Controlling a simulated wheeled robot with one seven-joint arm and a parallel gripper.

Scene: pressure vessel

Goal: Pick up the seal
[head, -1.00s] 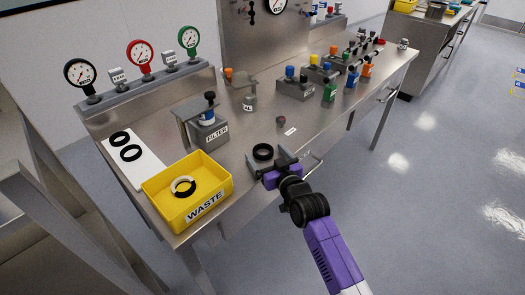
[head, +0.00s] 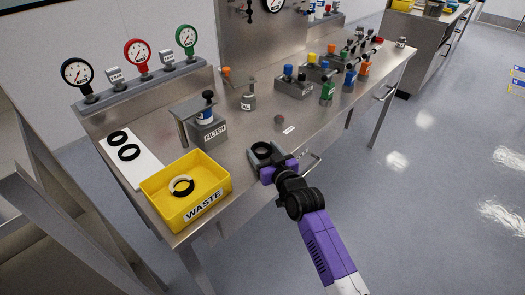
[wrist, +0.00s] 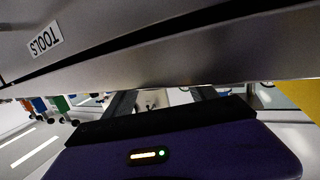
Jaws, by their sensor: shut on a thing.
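A black ring seal (head: 263,149) is at the front edge of the steel bench, between the fingers of my gripper (head: 264,151). The gripper is shut on the seal, with one finger on each side of it. I cannot tell whether the seal is clear of the bench top. In the wrist view the gripper's fingers (wrist: 165,98) show only in part, and the seal is hidden. Two more black rings (head: 124,146) lie on a white sheet at the left.
A yellow waste bin (head: 158,200) with a black and a pale ring inside stands left of my gripper. A filter block (head: 208,130) stands behind it. The floor at right is clear.

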